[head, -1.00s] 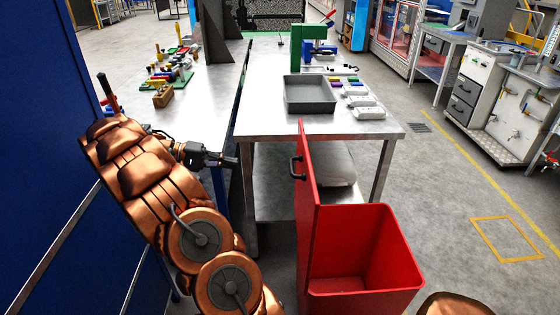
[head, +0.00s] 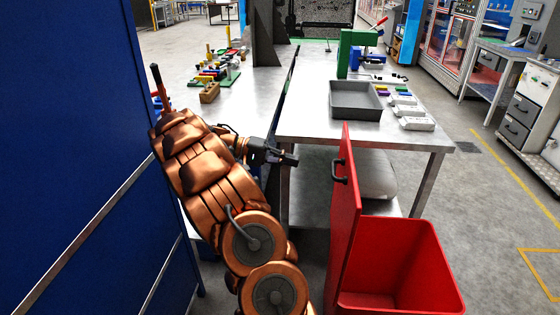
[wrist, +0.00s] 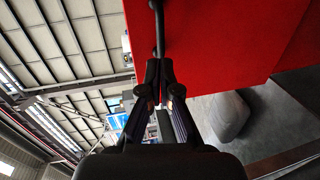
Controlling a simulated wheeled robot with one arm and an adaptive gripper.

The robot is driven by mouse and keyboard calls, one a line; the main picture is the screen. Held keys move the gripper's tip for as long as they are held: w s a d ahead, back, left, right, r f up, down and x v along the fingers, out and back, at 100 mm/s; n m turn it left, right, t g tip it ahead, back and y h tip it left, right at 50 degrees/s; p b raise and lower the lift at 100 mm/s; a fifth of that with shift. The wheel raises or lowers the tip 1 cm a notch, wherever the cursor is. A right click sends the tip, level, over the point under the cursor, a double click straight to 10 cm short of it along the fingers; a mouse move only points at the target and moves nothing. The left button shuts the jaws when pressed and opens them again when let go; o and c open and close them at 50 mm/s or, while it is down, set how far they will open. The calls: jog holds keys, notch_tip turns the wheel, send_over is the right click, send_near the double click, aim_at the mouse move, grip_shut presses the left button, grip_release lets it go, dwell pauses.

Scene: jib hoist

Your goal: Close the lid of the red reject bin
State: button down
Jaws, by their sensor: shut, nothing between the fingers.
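The red reject bin (head: 405,265) stands on the floor in front of the steel table. Its lid (head: 346,215) stands open, roughly upright along the bin's left side, and the inside is exposed. A dark handle (head: 339,170) is on the lid's left face, near the top. My gripper (head: 295,160) is shut and empty, left of the handle and apart from it in the head view. In the wrist view my fingertips (wrist: 160,68) are together, with the dark handle bar (wrist: 159,28) just beyond them and the red lid (wrist: 215,40) to the right. I cannot tell the exact gap there.
The steel table (head: 310,125) behind the bin carries a grey tray (head: 356,112) and white parts. A pale sack (head: 375,178) lies on its lower shelf. A blue cabinet (head: 75,160) stands close on the left. Open floor (head: 485,215) lies to the right.

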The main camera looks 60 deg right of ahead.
jog(key=p+x, duration=0.1)
jog(key=x, duration=0.8)
jog(key=shift+s, duration=0.1)
